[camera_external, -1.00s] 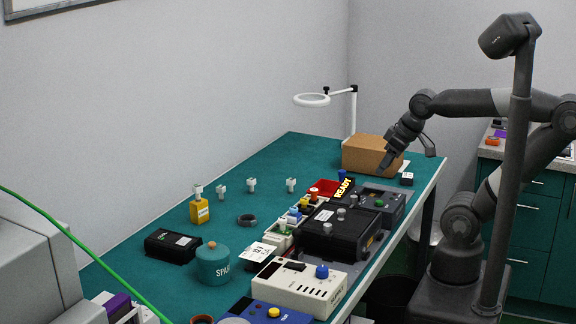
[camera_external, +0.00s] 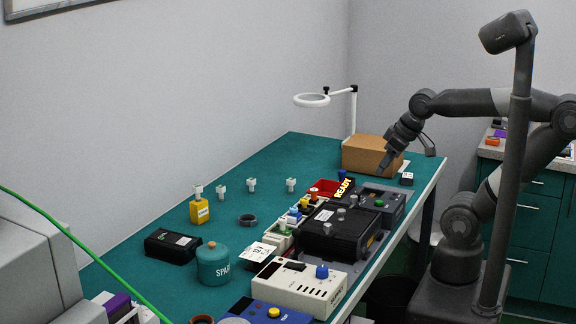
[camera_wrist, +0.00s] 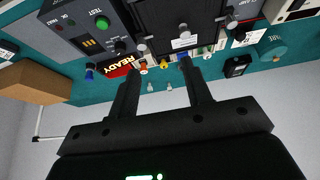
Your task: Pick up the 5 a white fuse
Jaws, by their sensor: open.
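Several small white fuse-like pieces stand on the green bench (camera_external: 150,232): one at the left (camera_external: 221,191), one in the middle (camera_external: 251,184) and one at the right (camera_external: 291,184). My gripper (camera_external: 386,167) is open and empty, beside the brown box and well to the right of the white pieces. In the wrist view my two fingers (camera_wrist: 158,66) are apart, with small white pieces (camera_wrist: 150,87) beyond them.
A brown box (camera_external: 370,154) and a ring lamp (camera_external: 312,100) stand at the back. A teal jar (camera_external: 213,266) stands nearer. The bench around the white pieces is mostly clear.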

